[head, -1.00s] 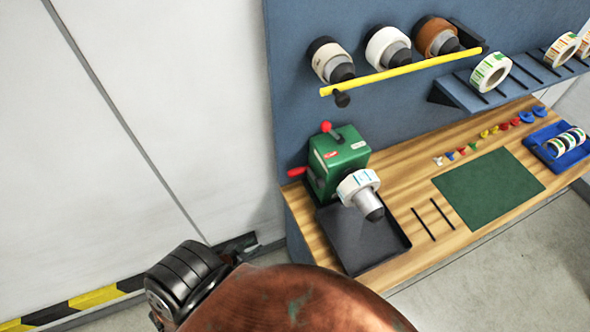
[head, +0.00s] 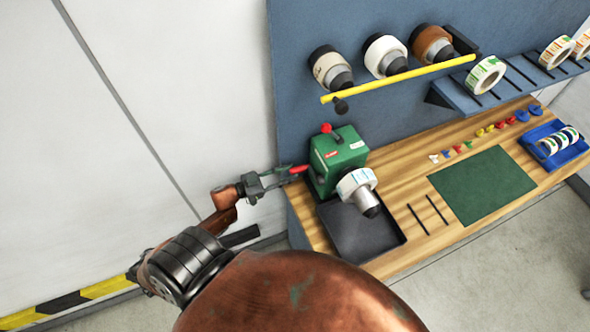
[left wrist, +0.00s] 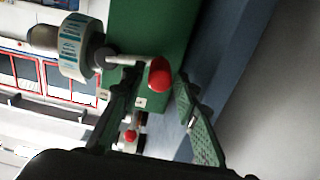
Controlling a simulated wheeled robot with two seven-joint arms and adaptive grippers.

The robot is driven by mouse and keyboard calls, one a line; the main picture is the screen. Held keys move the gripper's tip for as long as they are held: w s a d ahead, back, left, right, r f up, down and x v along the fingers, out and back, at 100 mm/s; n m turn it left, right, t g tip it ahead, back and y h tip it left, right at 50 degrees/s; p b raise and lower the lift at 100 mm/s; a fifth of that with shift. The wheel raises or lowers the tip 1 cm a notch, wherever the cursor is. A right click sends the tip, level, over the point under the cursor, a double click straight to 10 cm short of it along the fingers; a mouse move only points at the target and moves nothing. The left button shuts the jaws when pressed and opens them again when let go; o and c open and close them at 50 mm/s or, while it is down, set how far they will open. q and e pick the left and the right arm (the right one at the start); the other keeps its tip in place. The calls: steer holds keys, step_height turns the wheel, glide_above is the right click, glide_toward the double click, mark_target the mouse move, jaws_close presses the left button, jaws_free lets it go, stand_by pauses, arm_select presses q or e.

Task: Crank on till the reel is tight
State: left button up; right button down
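The green rewinder (head: 338,160) stands at the bench's left end, with a white label reel (head: 356,183) on its grey spindle. Its red crank handle (head: 299,169) sticks out at the left side; a red knob (head: 326,128) is on top. My left gripper (head: 283,177) is at the crank handle. In the left wrist view, the handle's red end (left wrist: 159,76) lies between the tips of my open left gripper (left wrist: 159,84), with clear gaps visible beside it; contact cannot be told. The reel (left wrist: 76,48) shows at upper left there. My right gripper is not in view.
A black tray (head: 365,236) lies below the spindle. A green mat (head: 482,187), small coloured pieces and a blue tray (head: 546,155) of rolls are farther right. A yellow bar (head: 400,78) runs before several wall-mounted rolls. Left of the bench is a white wall (head: 150,90).

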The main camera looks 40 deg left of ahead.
arm_select(q)
steer(key=shift+x, duration=1.45)
steer(key=shift+c, duration=0.3)
jaws_close()
